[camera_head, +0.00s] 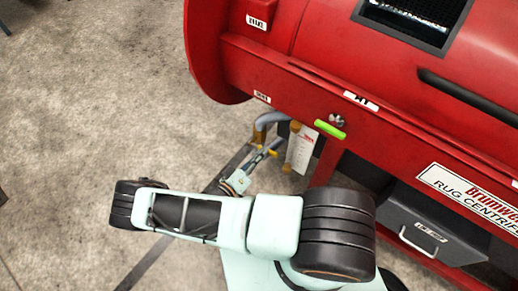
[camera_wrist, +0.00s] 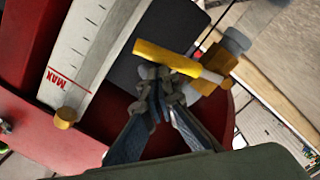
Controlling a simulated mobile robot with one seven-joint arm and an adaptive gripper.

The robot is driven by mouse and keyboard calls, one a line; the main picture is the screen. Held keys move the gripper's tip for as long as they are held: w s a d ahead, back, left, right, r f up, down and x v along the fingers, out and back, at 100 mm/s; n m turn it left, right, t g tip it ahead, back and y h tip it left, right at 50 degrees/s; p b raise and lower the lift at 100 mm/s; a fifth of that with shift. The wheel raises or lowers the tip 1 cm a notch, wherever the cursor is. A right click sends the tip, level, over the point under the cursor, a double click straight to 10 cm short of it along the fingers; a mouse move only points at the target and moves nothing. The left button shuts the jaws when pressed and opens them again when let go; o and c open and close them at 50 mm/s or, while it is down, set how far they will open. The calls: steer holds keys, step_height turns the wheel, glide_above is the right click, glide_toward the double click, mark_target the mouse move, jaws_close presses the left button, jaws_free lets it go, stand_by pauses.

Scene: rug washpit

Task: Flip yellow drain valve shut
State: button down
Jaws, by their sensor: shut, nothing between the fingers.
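The yellow drain valve shows in the wrist view as a long yellow lever (camera_wrist: 165,56) joined to a yellow body (camera_wrist: 214,66) on a grey pipe. The lever lies across the picture just beyond my fingertips. My gripper (camera_wrist: 166,82) is shut and empty, its tips at or very near the lever; I cannot tell whether they touch it. In the head view my gripper (camera_head: 262,158) is small, low beside the red machine. Yellow valve parts (camera_head: 272,153) show at its tips there, partly hidden and too small to read the lever's angle.
The red rug centrifuge (camera_head: 290,60) fills the upper right. A white gauge plate marked MAX (camera_wrist: 88,50) stands beside the valve and shows in the head view (camera_head: 301,148). A grey drawer (camera_head: 432,222) is at the right. The concrete floor (camera_head: 90,90) at left is clear.

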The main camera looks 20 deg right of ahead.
steer(key=shift+s+d+f+m, duration=0.15)
steer(key=shift+f+m, duration=0.2)
steer(key=shift+f, duration=0.2)
steer(key=shift+s+d+f+m, duration=0.15)
steer(key=shift+f+m, duration=0.2)
steer(key=shift+f, duration=0.2)
steer(key=shift+s+f, duration=0.1)
steer(key=shift+f, duration=0.05)
